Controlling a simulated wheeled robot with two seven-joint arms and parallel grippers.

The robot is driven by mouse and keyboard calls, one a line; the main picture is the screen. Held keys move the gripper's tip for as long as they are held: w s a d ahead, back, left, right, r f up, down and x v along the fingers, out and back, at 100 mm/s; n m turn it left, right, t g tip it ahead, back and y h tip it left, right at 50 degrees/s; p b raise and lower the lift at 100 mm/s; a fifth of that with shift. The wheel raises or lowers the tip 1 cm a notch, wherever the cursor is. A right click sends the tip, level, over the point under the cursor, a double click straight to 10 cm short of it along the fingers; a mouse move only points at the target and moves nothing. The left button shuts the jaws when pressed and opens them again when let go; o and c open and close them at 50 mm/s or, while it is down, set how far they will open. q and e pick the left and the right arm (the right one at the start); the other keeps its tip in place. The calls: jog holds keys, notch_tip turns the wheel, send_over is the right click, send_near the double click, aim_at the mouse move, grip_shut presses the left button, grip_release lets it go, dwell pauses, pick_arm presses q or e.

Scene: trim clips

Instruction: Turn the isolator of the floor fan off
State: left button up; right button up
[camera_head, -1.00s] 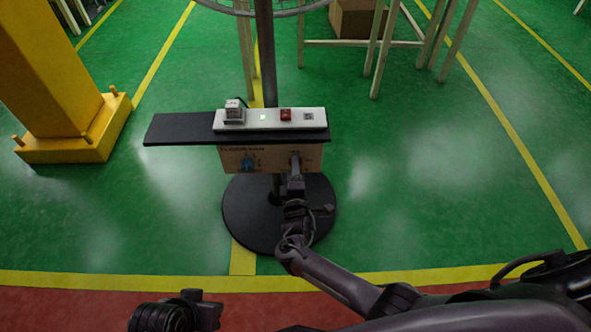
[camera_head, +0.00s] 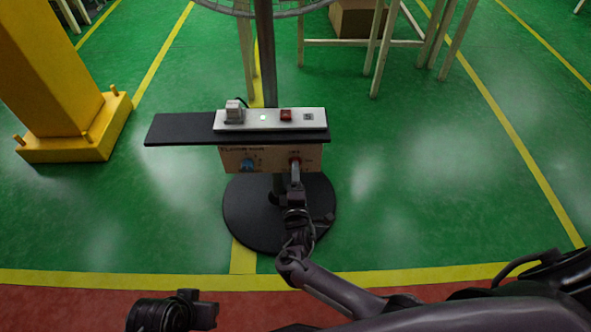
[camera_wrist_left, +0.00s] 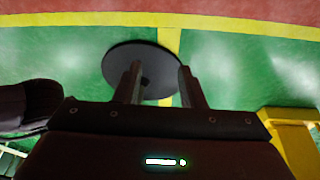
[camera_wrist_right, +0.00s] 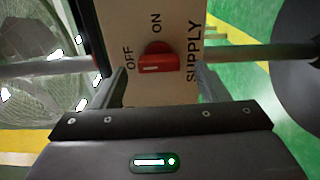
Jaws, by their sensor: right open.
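The floor fan's isolator is a red knob (camera_head: 295,163) at the right of a beige panel (camera_head: 270,158) below a black shelf. In the right wrist view the red knob (camera_wrist_right: 158,62) lies across the picture, its white mark at the end beside OFF; ON is above it and SUPPLY to its right. My right gripper (camera_head: 295,182) is just in front of the knob. Its fingers (camera_wrist_right: 162,84) are apart, one each side of the knob in that view, with no visible contact. My left gripper (camera_wrist_left: 160,72) is open and empty, away from the panel.
A blue knob (camera_head: 247,165) is on the panel's left. The black shelf (camera_head: 180,129) carries a white socket strip (camera_head: 270,120) with a plug and a red switch. A round black base (camera_head: 245,225) stands below. A yellow column (camera_head: 60,90) is at left. Open green floor lies right.

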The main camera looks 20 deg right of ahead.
pick_arm(q)
jog(key=shift+s+a+r+g+y+p, duration=0.15)
jog(key=shift+s+a+g+p, duration=0.05)
jog(key=shift+a, duration=0.15)
jog(key=shift+s+a+r+g+y+p, duration=0.1)
jog(key=shift+s+a+g+y+p, duration=0.1)
jog(key=shift+a, duration=0.15)
pick_arm(e)
jog(key=v, duration=0.5)
